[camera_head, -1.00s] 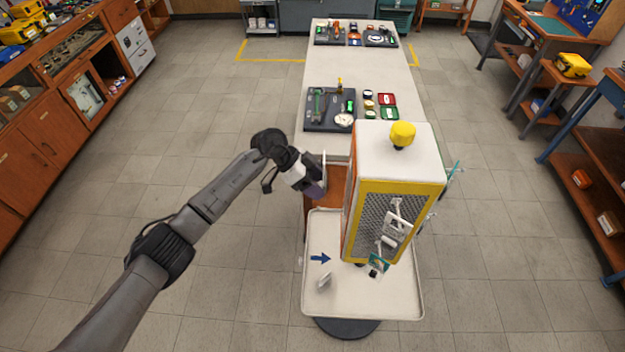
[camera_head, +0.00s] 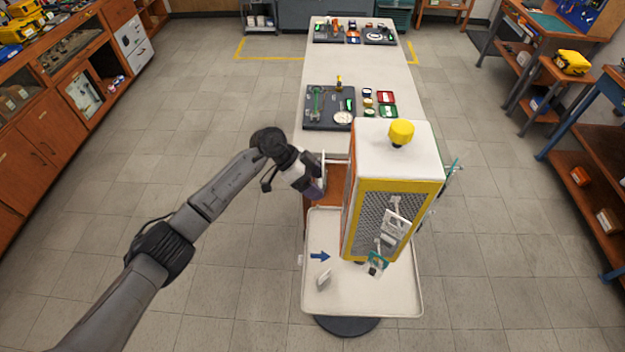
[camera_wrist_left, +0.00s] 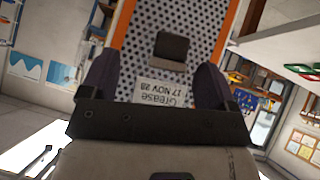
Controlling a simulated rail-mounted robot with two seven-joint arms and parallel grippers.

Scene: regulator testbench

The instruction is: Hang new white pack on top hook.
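The cabinet (camera_head: 397,150) has a white top and a yellow-framed mesh front. White packs (camera_head: 396,222) hang on the mesh, one above the other, with a teal-and-white card (camera_head: 377,263) below them. A small white piece (camera_head: 323,279) stands tilted on the tray. My left gripper (camera_head: 318,184) is at the cabinet's left side. In the left wrist view its fingers (camera_wrist_left: 153,85) are spread. I see no clear grip. My right gripper is out of view.
The cabinet stands on a pale rimmed tray (camera_head: 345,303) with a blue arrow (camera_head: 320,257). Behind it, a long white table (camera_head: 355,60) carries dark tool boards (camera_head: 330,108). Floor to the left is clear. Benches line both sides.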

